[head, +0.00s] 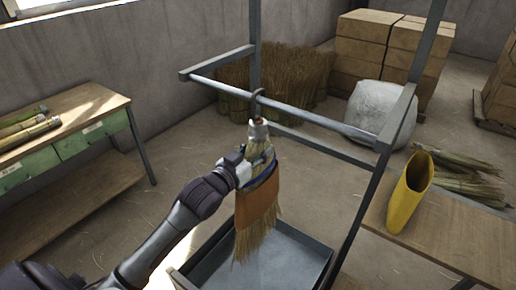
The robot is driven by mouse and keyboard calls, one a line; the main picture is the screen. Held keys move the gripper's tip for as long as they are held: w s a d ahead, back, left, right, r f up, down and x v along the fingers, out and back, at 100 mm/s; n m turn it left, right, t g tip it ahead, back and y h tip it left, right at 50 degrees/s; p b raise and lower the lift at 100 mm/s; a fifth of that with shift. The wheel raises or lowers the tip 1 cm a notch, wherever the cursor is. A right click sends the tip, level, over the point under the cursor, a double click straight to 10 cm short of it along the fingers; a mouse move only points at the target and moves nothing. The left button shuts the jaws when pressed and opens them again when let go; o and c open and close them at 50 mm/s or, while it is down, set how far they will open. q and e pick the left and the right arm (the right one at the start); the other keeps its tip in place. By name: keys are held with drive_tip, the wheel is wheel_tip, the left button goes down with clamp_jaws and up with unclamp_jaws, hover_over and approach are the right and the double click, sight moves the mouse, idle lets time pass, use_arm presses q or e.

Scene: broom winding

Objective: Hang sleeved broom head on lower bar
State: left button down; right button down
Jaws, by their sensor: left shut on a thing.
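The broom head (244,238) hangs bristles down in front of the rack, with an orange sleeve (258,204) around its bristles and a blue band above the sleeve. My left gripper (260,161) is shut on its upper part, below the pale bound neck (258,129). A dark hook or loop (257,101) at its top overlaps the silver bar (314,119) of the metal rack. I cannot tell whether the hook rests over the bar or is only in front of it. My right gripper is out of view.
A grey tray (318,249) lies below the broom head. A yellow sleeve-like piece (409,193) stands on the right wooden table (460,238), near straw bundles (462,178). A green-drawered bench (100,103) is at left. A white sack (381,112) and boxes (366,50) stand behind the rack.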

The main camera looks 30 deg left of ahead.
use_arm(q)
drive_tip(key=c, duration=0.6)
unclamp_jaws()
drive_tip(key=shift+c, duration=0.2)
drive_tip(key=shift+o, duration=0.3)
drive_tip(key=shift+f, duration=0.1)
drive_tip(key=s+a, duration=0.1)
drive_tip(key=s, duration=1.1)
drive_tip(key=shift+a, duration=0.3)
